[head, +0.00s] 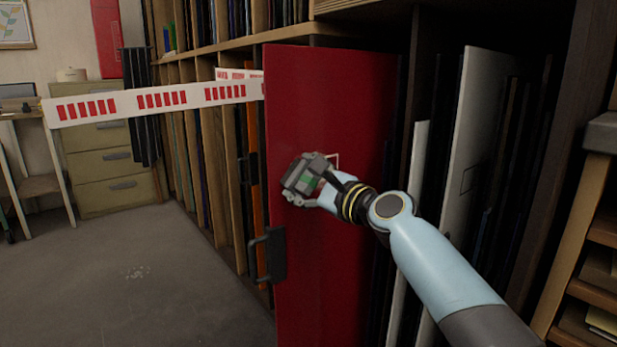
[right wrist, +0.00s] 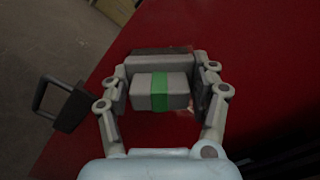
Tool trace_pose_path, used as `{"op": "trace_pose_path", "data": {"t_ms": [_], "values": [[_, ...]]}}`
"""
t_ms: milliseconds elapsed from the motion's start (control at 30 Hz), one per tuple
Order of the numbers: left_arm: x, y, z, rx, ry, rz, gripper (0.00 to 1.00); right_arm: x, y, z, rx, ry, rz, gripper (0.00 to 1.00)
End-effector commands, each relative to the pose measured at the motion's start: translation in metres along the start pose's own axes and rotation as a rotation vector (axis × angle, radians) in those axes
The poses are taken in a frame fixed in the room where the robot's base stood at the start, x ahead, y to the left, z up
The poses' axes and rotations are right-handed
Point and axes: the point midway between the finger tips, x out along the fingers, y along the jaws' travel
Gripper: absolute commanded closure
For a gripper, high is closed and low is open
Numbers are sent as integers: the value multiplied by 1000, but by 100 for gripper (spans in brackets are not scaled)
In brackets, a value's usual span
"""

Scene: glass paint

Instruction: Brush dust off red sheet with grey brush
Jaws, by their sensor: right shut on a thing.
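The red sheet (head: 335,90) stands upright at the front of the rack in the head view and fills much of the right wrist view (right wrist: 235,40). My right gripper (head: 303,178) is in front of the sheet's middle, near its left edge. In the right wrist view my right gripper (right wrist: 160,90) is shut on the grey brush (right wrist: 175,84), a grey block with a green band. The brush is close against the sheet; I cannot tell if it touches. No dust can be made out on the sheet. My left gripper is out of view.
A dark handle clamp (head: 270,255) sits on the sheet's left edge. A red-and-white striped barrier (head: 150,98) crosses at the left. The rack holds several upright sheets, including a white one (head: 475,120). A drawer cabinet (head: 105,165) stands behind. Open floor (head: 130,300) lies at left.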

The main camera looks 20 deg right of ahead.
Motion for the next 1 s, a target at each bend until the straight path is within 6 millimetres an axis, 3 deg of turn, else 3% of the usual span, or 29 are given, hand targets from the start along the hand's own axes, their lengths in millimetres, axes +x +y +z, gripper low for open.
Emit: {"op": "trace_pose_path", "data": {"t_ms": [200,1000], "values": [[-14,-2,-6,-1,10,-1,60,2,-12,11,-1,-3,-3,64],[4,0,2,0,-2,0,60,0,-46,-29,-3,0,-2,64]]}}
